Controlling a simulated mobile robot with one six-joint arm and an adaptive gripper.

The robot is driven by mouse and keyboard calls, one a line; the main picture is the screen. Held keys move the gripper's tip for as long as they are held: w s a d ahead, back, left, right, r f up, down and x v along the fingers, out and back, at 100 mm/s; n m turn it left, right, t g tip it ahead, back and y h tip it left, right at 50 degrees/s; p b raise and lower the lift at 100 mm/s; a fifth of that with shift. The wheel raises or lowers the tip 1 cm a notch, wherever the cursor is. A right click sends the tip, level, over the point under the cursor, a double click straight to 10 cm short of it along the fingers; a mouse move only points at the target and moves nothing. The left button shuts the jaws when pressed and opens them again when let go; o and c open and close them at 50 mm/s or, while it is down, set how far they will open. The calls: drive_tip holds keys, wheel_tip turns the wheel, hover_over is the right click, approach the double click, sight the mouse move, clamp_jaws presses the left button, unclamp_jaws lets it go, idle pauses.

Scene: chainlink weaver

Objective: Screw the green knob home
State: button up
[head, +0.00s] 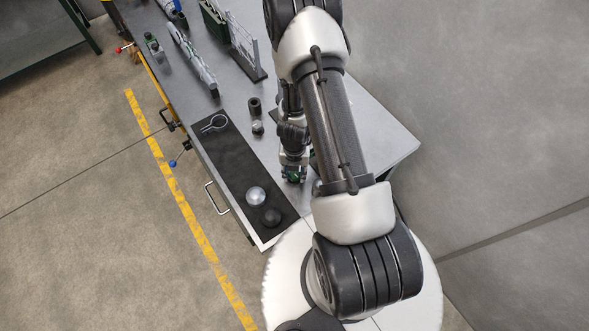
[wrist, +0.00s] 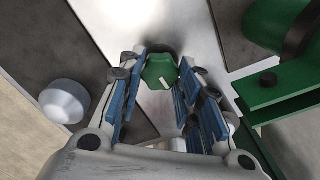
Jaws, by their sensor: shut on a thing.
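The green knob (wrist: 160,71) sits between the fingers of my gripper (wrist: 162,80) in the wrist view, with a pale mark on its lower edge. The blue-padded fingers are shut on it. A dark round part shows just behind the knob; I cannot tell how far the knob is seated. In the head view my gripper (head: 293,175) is low over the bench, right of the black mat, with a little green at its tips. My arm hides much of that area.
A green bracket and cylinder (wrist: 285,95) stand close on the right in the wrist view. A silver knob (head: 256,196) and a dark ball (head: 271,217) rest on the black mat (head: 240,165). Small dark cylinders (head: 255,106) and a rack (head: 245,50) stand farther back.

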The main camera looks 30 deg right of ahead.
drive_tip(key=m, duration=0.4)
drive_tip(key=shift+m, duration=1.9)
drive_tip(key=o, duration=1)
drive_tip(key=shift+o, duration=0.2)
